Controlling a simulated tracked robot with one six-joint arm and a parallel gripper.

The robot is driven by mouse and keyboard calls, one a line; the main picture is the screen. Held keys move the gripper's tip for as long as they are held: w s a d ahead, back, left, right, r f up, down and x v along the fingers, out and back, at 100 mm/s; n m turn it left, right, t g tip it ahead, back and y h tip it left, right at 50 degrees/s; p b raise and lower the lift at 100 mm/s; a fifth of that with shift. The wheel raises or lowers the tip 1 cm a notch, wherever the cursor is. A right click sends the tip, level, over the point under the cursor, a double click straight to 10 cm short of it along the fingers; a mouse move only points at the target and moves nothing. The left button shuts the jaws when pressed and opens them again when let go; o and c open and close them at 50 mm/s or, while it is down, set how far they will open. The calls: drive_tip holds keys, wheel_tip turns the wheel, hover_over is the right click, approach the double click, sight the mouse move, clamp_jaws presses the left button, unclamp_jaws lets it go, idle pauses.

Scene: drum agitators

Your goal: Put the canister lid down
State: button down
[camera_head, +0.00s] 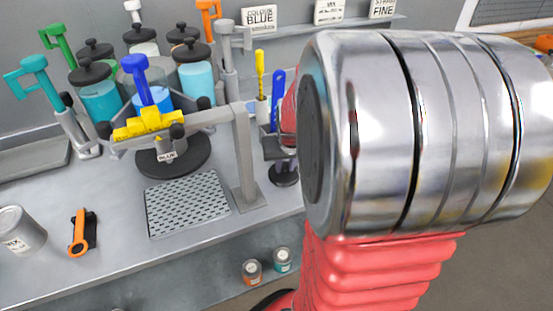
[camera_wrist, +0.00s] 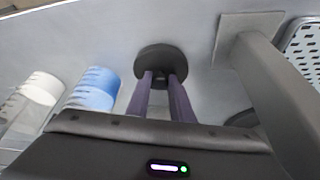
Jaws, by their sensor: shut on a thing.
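The canister lid (camera_wrist: 160,54) is a dark round disc in the wrist view, at the tips of my gripper (camera_wrist: 161,78), which is shut on it. In the head view the lid (camera_head: 284,176) shows as a small dark disc just below my gripper (camera_head: 284,156), to the right of the grey post. I cannot tell whether it touches the bench or hangs just above it. An open canister with blue liquid (camera_head: 150,101) stands under the yellow clamp (camera_head: 149,123), with a blue-handled tool above it.
The grey post (camera_head: 244,160) stands close left of the lid, beside a perforated grate (camera_head: 187,203). Lidded canisters (camera_head: 99,96) stand at the back. Bare bench surrounds the lid.

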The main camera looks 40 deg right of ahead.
drive_tip(key=shift+f, duration=0.35)
drive_tip(key=c, duration=1.6)
unclamp_jaws()
drive_tip(key=shift+o, duration=0.2)
drive_tip(key=v, duration=1.2)
drive_tip(key=shift+a, duration=0.1)
